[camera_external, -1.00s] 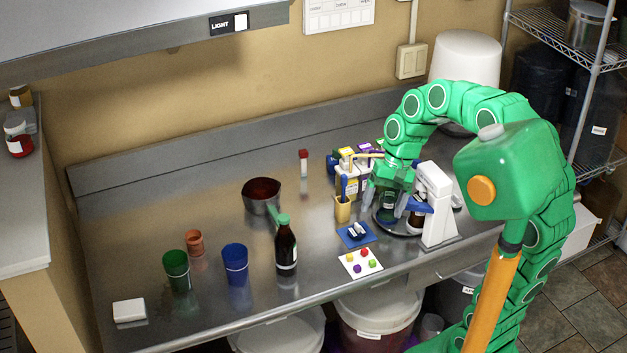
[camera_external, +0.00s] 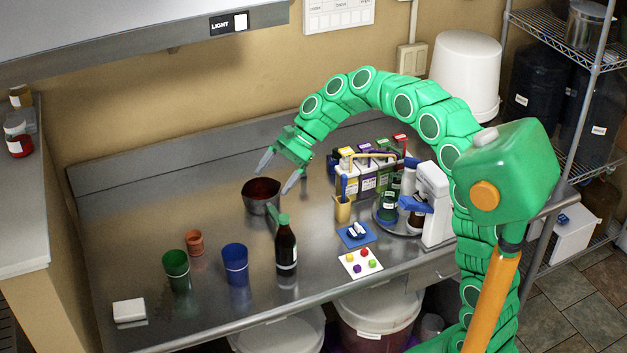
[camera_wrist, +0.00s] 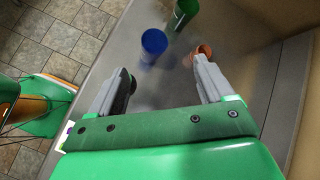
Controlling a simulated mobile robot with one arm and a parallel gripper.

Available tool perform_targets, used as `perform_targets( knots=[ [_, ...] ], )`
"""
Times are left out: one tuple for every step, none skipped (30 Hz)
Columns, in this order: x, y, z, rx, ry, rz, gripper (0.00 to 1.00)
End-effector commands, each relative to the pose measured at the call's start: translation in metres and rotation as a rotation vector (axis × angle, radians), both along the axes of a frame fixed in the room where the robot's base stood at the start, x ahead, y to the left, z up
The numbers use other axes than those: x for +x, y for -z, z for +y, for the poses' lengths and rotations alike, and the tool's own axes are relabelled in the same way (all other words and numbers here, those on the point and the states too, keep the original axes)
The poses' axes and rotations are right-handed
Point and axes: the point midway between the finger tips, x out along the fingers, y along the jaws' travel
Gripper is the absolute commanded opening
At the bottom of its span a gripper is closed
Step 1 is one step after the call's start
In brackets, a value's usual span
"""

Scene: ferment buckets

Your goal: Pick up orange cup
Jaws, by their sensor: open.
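The small orange cup (camera_external: 194,242) stands on the steel table, behind and between the green cup (camera_external: 176,270) and the blue cup (camera_external: 235,265). My gripper (camera_external: 278,178) is open and empty, above the table near the metal pot, to the right of and farther back than the orange cup. In the wrist view the orange cup (camera_wrist: 203,52) shows just beyond the right fingertip, partly hidden by it. My gripper (camera_wrist: 160,82) has its two fingers wide apart there. The blue cup (camera_wrist: 154,42) and green cup (camera_wrist: 184,13) are beyond the fingers.
A dark bottle (camera_external: 286,248) stands near the front. A white block (camera_external: 129,311) lies at the front left. Boxes (camera_external: 368,175) and a white device (camera_external: 437,200) stand right. The table's back left is clear.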

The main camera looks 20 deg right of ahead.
Motion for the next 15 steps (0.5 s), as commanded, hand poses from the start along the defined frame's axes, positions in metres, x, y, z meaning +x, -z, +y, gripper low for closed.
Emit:
perform_targets(
  knots=[
    [0.009, 0.003, 0.010, 0.016, 0.019, 0.023, 0.81],
    [0.014, 0.004, 0.016, 0.028, 0.031, 0.038, 0.81],
    [0.022, 0.006, 0.024, 0.041, 0.048, 0.059, 0.81],
    [0.027, 0.006, 0.030, 0.052, 0.061, 0.072, 0.81],
    [0.032, 0.006, 0.036, 0.063, 0.073, 0.084, 0.81],
    [0.039, 0.007, 0.044, 0.077, 0.089, 0.102, 0.81],
    [0.044, 0.008, 0.049, 0.087, 0.101, 0.119, 0.81],
    [0.049, 0.010, 0.055, 0.096, 0.114, 0.135, 0.81],
    [0.055, 0.012, 0.062, 0.110, 0.129, 0.157, 0.81],
    [0.060, 0.013, 0.068, 0.120, 0.140, 0.170, 0.81],
    [0.064, 0.013, 0.074, 0.131, 0.152, 0.185, 0.81],
    [0.071, 0.015, 0.081, 0.144, 0.167, 0.204, 0.81],
    [0.076, 0.017, 0.087, 0.154, 0.179, 0.221, 0.81],
    [0.080, 0.019, 0.092, 0.162, 0.191, 0.238, 0.81],
    [0.086, 0.021, 0.099, 0.175, 0.205, 0.259, 0.81]
  ],
)
